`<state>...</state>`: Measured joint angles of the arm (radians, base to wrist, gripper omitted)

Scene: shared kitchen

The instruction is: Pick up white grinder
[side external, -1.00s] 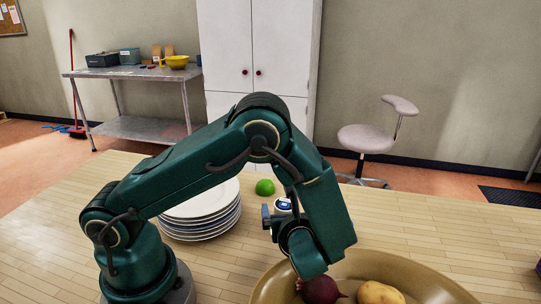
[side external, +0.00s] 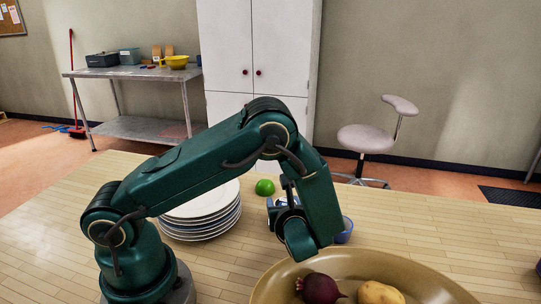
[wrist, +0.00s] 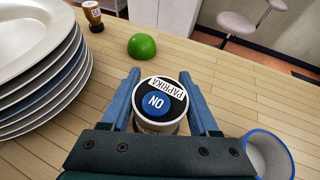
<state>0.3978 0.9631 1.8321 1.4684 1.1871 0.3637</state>
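A round grinder (wrist: 160,103) with a black top, a blue "ON" button and a white "PAPRIKA" label sits between my fingers in the wrist view. Only a little of its pale side shows below the top. My gripper (wrist: 158,76) is open, with one blue finger on each side of the grinder; I cannot tell whether either finger touches it. In the side view my gripper (side external: 281,210) is low over the table, right of the plates, and its own wrist hides most of the grinder.
A stack of plates (side external: 203,208) stands left of my gripper. A green lime (side external: 265,187) lies behind it. A blue-rimmed cup (wrist: 268,157) stands close on the right. A wide tan bowl (side external: 430,286) with a beet and a potato is in front. A brown bottle (wrist: 93,15) stands farther back.

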